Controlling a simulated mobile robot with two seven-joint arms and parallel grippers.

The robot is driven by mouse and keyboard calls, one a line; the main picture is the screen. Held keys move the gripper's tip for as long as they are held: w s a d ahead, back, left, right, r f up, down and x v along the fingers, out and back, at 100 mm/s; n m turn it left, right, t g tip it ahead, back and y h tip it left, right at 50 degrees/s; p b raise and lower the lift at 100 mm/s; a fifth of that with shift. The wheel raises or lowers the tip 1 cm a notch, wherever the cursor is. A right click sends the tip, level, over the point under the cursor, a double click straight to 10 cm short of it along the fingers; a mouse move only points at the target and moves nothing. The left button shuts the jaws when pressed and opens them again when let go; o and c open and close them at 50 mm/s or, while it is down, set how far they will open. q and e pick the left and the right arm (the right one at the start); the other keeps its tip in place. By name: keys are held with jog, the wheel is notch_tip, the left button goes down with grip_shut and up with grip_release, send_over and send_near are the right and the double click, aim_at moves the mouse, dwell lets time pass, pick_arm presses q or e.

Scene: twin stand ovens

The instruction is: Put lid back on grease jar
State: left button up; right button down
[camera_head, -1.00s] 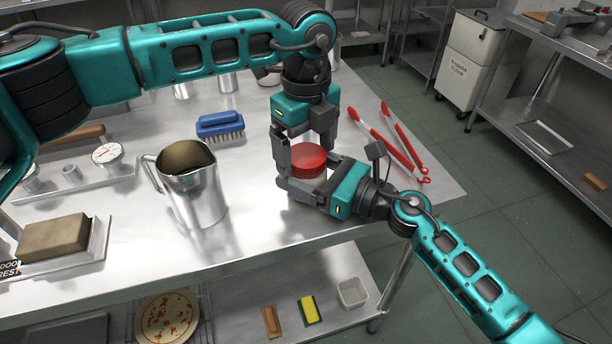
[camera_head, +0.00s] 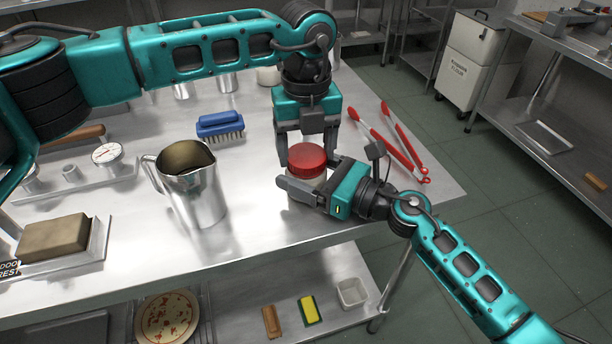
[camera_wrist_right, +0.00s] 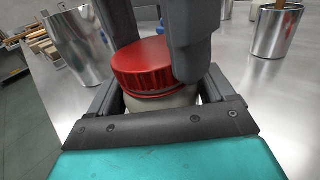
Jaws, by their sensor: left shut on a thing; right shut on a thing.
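The red ribbed lid (camera_head: 307,157) is on top of the pale grease jar (camera_head: 306,177) near the table's front right edge. My left gripper (camera_head: 307,149) points down from above, its fingers shut on opposite sides of the lid. My right gripper (camera_head: 308,181) comes in from the right, shut around the jar's body. In the right wrist view, the lid (camera_wrist_right: 145,66) rests over the jar's mouth (camera_wrist_right: 165,101), with a left-gripper finger against its side. Most of the jar is hidden by my fingers; I cannot tell how tightly the lid sits.
A steel pitcher (camera_head: 192,187) stands to the left. A blue brush (camera_head: 220,126) lies behind it, and red tongs (camera_head: 391,142) lie to the right. Table between pitcher and jar is clear.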

pick_arm(q)
jog(key=m, duration=0.7)
jog(key=shift+m, duration=0.3)
jog(key=m, duration=1)
jog(key=shift+m, duration=0.4)
jog(key=m, duration=0.3)
jog(key=shift+m, duration=0.3)
jog(key=m, duration=0.6)
jog(key=shift+m, duration=0.3)
jog(key=o, duration=1.2)
notch_tip(320, 180, up, 12)
jog(key=shift+f, duration=0.1)
